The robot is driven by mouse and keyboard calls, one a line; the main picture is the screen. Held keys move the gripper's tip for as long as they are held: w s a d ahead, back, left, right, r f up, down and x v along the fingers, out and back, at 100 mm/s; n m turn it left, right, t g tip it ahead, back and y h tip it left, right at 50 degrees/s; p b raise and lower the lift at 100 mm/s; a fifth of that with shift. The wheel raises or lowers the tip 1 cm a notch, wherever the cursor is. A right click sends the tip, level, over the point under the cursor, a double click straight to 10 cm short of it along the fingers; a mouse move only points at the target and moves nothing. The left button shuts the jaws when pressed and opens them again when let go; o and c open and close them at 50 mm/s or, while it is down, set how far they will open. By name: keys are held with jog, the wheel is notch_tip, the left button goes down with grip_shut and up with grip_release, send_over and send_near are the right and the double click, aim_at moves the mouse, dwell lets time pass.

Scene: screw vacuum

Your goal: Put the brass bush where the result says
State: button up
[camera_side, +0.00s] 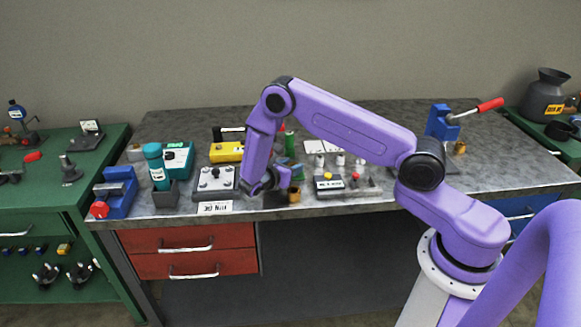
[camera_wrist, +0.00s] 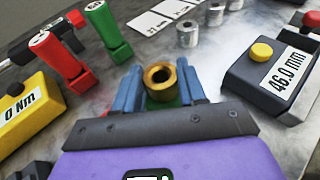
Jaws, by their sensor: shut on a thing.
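My gripper (camera_wrist: 160,82) is shut on the brass bush (camera_wrist: 158,76), a short golden ring whose open bore faces the wrist camera between two blue fingers. In the side view the bush (camera_side: 293,195) shows at the fingertips of my gripper (camera_side: 284,183), low near the bench's front edge. I cannot tell whether it touches the bench top. A dark gauge with a yellow button (camera_side: 328,183) is just right of it; its display (camera_wrist: 286,72) reads 46.0 mm. White cards (camera_wrist: 149,23) lie farther back; their print is mostly unreadable.
Steel cylinders (camera_wrist: 189,34) stand behind the gauge. A yellow box (camera_wrist: 28,115) reads 0 Nm. A blue lever press (camera_side: 441,122) stands right, beside another brass-coloured piece (camera_side: 460,148).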

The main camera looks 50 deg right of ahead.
jog(key=o, duration=1.2)
jog(key=shift+f, duration=0.15)
